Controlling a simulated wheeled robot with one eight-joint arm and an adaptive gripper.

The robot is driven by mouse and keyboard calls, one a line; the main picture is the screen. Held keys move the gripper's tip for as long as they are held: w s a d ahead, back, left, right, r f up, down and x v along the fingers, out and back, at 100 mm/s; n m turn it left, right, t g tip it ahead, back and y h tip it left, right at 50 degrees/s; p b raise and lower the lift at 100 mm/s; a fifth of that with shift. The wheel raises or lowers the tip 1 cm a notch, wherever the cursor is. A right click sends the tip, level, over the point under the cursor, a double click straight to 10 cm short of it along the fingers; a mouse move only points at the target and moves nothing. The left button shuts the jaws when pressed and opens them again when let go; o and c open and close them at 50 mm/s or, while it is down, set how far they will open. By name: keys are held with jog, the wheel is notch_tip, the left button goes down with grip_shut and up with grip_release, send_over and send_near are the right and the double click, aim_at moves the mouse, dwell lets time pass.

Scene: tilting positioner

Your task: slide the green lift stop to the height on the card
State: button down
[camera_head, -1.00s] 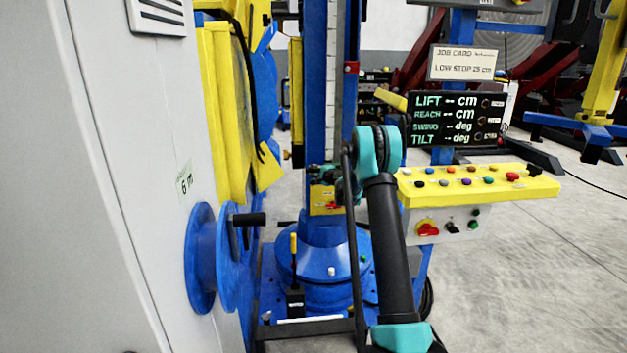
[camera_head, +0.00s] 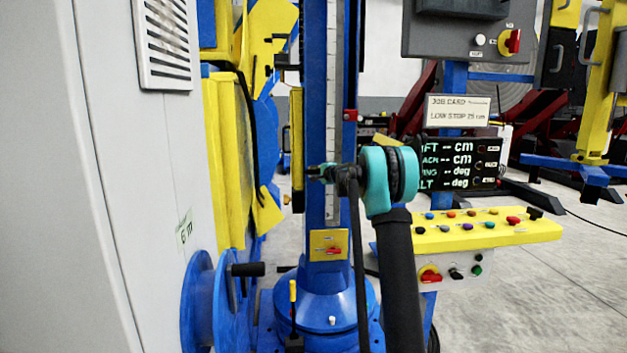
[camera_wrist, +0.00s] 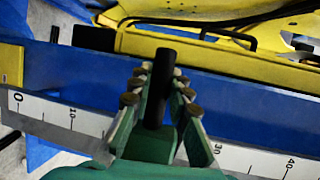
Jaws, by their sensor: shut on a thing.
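The green lift stop (camera_wrist: 152,145) shows in the wrist view in front of the scale, with a black handle (camera_wrist: 160,90) standing out from it. My gripper (camera_wrist: 161,78) has its padded fingers on either side of this handle and is shut on it. The stop and fingers cover the scale (camera_wrist: 60,115) between about 10 and 30. In the head view my gripper (camera_head: 322,172) is at the blue column (camera_head: 315,215), above a yellow plate; the stop is too small to make out there. The job card (camera_head: 458,111) seems to read "LOW STOP 25 cm".
A display (camera_head: 460,163) with blank values is partly hidden by my arm. A yellow button panel (camera_head: 485,230) stands to the right. A grey cabinet (camera_head: 110,200) with a blue wheel (camera_head: 200,300) fills the left. A red clip (camera_head: 350,115) is on the column above my gripper.

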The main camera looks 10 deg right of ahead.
jog(key=shift+r, duration=0.1)
jog(key=c, duration=1.4)
grip_release()
jog(key=v, duration=1.2)
